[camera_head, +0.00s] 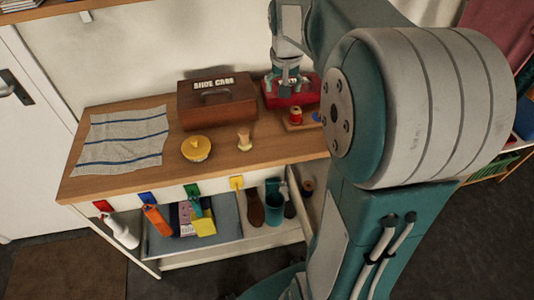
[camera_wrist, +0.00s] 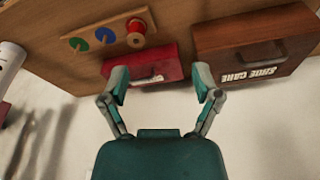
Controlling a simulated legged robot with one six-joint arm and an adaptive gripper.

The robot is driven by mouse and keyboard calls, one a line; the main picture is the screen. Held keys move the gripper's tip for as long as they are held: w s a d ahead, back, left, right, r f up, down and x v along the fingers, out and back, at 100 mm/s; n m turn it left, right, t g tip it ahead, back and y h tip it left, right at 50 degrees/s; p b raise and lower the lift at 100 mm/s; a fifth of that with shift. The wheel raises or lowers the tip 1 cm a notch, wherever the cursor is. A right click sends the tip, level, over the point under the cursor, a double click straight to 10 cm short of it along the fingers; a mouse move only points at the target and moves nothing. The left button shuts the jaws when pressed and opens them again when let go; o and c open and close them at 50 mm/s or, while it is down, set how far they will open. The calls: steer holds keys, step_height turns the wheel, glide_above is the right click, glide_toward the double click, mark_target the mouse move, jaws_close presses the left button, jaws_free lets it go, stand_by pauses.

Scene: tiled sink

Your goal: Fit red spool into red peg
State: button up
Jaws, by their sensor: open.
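The red spool (camera_head: 295,116) stands at the left end of a small wooden peg board (camera_head: 290,127). In the wrist view the spool (camera_wrist: 136,39) shows a pale wooden end and red thread, on the board (camera_wrist: 90,36) beside a green disc (camera_wrist: 106,35) and a blue disc (camera_wrist: 74,43). The red peg cannot be seen apart from the spool, so I cannot tell if the spool is around it. My gripper (camera_wrist: 160,78) is open and empty, with fingers wide apart. In the head view my gripper (camera_head: 286,82) is above the red box, behind the spool and apart from it.
A red box (camera_head: 285,97) and a brown shoe care box (camera_head: 217,100) stand at the back against the wall. A yellow-lidded bowl (camera_head: 196,148), a small wooden-handled brush (camera_head: 244,138) and a striped cloth (camera_head: 122,140) lie on the bench.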

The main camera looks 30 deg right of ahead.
steer(key=s+a+n+t, duration=0.1)
steer(key=s+a+n, duration=0.1)
steer(key=s+a, duration=0.6)
steer(key=s+a+n+t+y, duration=0.1)
steer(key=s+a+n+t, duration=0.1)
steer(key=s+a, duration=0.6)
steer(key=s+r+n, duration=0.1)
steer(key=s, duration=0.3)
steer(key=shift+n, duration=0.3)
steer(key=shift+s+d, duration=0.1)
steer(key=shift+d, duration=0.05)
